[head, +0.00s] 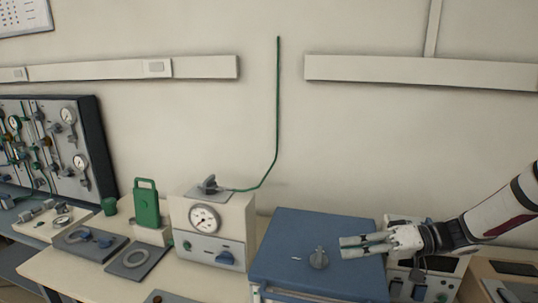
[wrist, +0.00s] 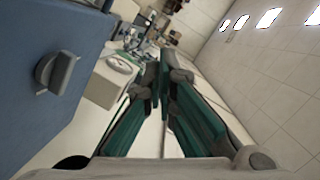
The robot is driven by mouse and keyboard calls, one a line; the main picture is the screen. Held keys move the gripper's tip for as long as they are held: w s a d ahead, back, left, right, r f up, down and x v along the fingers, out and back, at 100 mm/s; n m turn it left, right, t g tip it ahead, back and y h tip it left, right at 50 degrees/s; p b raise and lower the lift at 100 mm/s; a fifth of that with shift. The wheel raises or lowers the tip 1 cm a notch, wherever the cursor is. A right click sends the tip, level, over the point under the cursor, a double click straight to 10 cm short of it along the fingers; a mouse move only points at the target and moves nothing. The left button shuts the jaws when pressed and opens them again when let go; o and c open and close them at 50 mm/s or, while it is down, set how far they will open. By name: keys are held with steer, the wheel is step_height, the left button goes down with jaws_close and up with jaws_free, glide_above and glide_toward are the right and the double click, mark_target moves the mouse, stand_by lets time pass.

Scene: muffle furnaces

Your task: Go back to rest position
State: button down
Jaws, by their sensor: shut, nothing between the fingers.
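My gripper (head: 366,245) reaches in from the right in the head view, level and pointing left. It appears just in front of or above the right part of the blue furnace (head: 290,240). Its fingers are shut with nothing between them; the wrist view shows the two green-padded fingers (wrist: 160,85) meeting at the tips. The furnace's grey knob (head: 319,258) sits just left of the fingertips in the head view. In the wrist view the knob (wrist: 56,72) is at the left, apart from the fingers. My arm hides part of the things behind it.
A cream box with a round gauge (head: 205,218) stands left of the furnace, a green line rising up the wall from it. A gauge panel (head: 45,150) stands at far left. White instruments (head: 432,277) sit beneath my arm.

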steer(key=s+a+r+g+h, duration=0.1)
steer(key=s+a+r+h, duration=0.1)
steer(key=s+h, duration=0.3)
steer(key=s+a+r+g+h, duration=0.2)
steer(key=s+h, duration=0.2)
steer(key=s, duration=0.2)
steer(key=s+d+r+m+t+h, duration=0.4)
steer(key=s+r+t+h, duration=0.3)
steer(key=s+r, duration=0.2)
steer(key=shift+s+d+m, duration=0.25)
steer(key=shift+s+m, duration=0.25)
steer(key=shift+s, duration=0.6)
